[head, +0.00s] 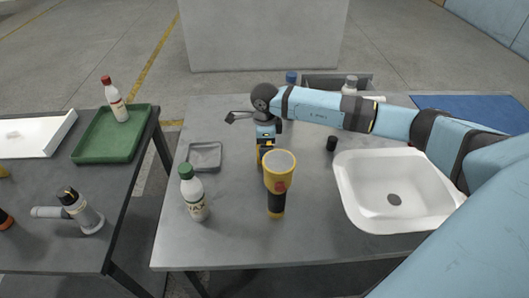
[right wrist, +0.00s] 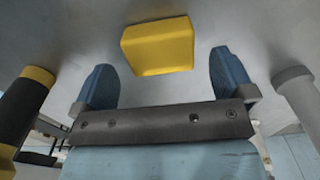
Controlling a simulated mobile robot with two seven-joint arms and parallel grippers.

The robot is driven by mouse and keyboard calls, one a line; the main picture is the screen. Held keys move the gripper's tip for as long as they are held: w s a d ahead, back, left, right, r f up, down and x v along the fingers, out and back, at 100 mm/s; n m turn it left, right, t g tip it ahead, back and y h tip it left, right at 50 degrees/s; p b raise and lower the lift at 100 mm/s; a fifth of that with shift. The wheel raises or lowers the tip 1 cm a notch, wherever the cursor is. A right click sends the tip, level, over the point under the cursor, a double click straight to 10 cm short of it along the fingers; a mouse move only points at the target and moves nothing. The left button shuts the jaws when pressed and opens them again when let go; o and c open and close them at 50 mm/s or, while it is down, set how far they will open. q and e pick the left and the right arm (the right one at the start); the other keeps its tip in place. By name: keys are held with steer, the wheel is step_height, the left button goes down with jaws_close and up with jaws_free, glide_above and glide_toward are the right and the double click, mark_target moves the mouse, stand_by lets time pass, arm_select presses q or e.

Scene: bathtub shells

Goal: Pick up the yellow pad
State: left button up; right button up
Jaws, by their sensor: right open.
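The yellow pad (right wrist: 158,45) is a small block on the grey table, just ahead of my right gripper in the right wrist view. My right gripper (right wrist: 162,72) is open, with its two blue fingers apart on either side of the pad's near end and nothing clamped between them. In the head view the right gripper (head: 265,138) points down over the table behind the yellow flashlight. Little of the pad can be made out there, behind the flashlight and under the gripper. My left gripper is not in view.
A yellow and black flashlight (head: 277,185) stands close in front. A white bottle with a green cap (head: 194,195) and a small grey tray (head: 205,157) are left. A white basin (head: 359,201) is right. A black cylinder (head: 331,144) stands between gripper and basin.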

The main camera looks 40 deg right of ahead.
step_height(320, 180, down, 3)
steer(key=shift+w+r, duration=0.1)
steer(key=c, duration=0.9)
